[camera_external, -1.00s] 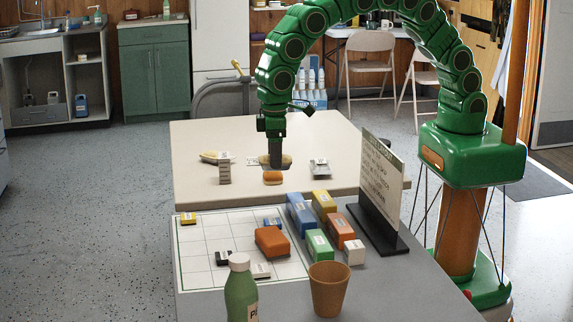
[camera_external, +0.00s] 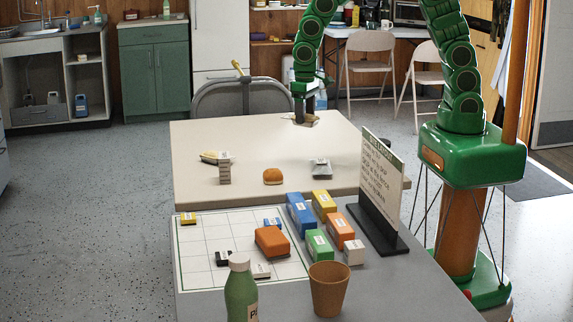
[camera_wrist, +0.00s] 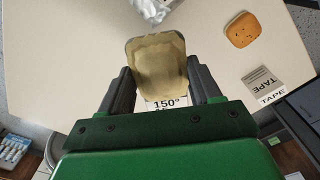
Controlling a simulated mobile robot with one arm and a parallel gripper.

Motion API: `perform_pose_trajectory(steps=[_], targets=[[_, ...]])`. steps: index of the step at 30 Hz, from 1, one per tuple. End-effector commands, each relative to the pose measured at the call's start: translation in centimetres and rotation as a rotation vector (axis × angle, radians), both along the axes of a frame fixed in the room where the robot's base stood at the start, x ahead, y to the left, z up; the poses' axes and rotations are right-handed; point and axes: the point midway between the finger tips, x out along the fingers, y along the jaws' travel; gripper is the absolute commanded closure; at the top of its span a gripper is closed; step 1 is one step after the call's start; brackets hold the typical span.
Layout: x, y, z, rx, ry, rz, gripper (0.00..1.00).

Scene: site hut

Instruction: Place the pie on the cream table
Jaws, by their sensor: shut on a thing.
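The pie, a tan, squarish piece with a pale rim (camera_wrist: 158,68), is held between the two dark fingers of my gripper (camera_wrist: 162,90) in the wrist view. A white label reading 150° shows at its near side. In the external view my gripper (camera_external: 304,118) is over the far right part of the cream table (camera_external: 230,135), by its far edge. The pie shows there only as a small tan piece, partly hidden by the fingers. I cannot tell whether it touches the tabletop.
A bun (camera_external: 273,176), a tape box (camera_external: 224,173), a yellowish item (camera_external: 212,157) and a silvery item (camera_external: 321,168) lie toward the table's near side. The middle of the table is clear. A chair (camera_external: 245,100) stands beyond the far edge. A sign (camera_external: 380,180) stands at front right.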

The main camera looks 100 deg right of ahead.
Motion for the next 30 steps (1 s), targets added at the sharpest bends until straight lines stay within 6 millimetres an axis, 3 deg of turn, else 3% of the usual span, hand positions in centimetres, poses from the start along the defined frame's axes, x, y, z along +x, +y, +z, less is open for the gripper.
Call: perform_pose_trajectory(steps=[4,9,30], targets=[[-2.2,-1.4,-0.1,0.006,0.002,-0.044,0.70],[-2.7,-2.0,-0.3,0.008,0.004,-0.061,0.70],[4.8,-3.8,-3.8,0.007,0.002,-0.061,0.70]])
